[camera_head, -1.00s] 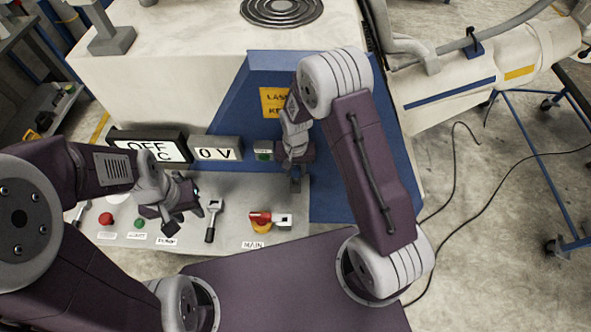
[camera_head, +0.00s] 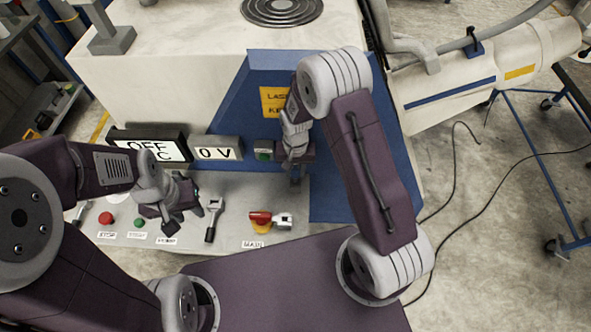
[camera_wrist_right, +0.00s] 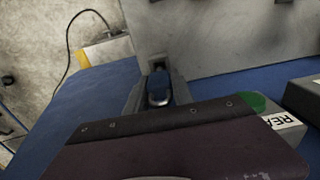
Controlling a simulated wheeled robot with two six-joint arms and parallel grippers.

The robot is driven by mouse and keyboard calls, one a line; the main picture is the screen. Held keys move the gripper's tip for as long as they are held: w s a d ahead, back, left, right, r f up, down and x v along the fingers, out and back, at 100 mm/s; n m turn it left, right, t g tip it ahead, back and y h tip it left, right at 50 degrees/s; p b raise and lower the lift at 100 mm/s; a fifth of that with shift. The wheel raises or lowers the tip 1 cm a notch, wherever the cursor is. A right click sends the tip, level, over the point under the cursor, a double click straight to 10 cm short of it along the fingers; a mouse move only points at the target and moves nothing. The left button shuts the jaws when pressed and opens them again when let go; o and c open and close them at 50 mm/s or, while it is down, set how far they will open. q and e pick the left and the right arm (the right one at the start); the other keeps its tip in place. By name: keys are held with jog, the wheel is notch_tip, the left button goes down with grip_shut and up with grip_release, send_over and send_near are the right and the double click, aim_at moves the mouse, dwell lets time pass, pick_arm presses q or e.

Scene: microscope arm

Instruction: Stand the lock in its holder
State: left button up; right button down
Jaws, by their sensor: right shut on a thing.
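My right gripper (camera_head: 296,178) points down in front of the blue panel below the yellow laser key sign. In the right wrist view it is shut on a small blue thing with a grey rim (camera_wrist_right: 158,88), which I take to be the lock. Most of this thing is hidden in the head view. I cannot make out the holder for certain; a grey plate stands just beyond the fingers in the right wrist view. My left gripper (camera_head: 186,212) hangs over the control panel with its fingers apart and empty.
The grey control panel (camera_head: 120,236) carries a red button (camera_head: 106,218), a green button (camera_head: 139,223), a black-handled lever (camera_head: 211,228) and a red and yellow main switch (camera_head: 261,220). Display boxes (camera_head: 215,152) stand behind it. The blue panel (camera_head: 225,115) is largely clear.

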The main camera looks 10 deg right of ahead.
aim_at(295, 176)
jog(key=shift+f+b, duration=1.7)
jog(key=shift+f, duration=0.7)
jog(key=c, duration=1)
grip_release()
jog(key=shift+r, duration=0.1)
jog(key=shift+r, duration=0.4)
notch_tip(295, 176, up, 8)
jog(key=shift+r+b, duration=0.15)
jog(key=shift+b, duration=0.75)
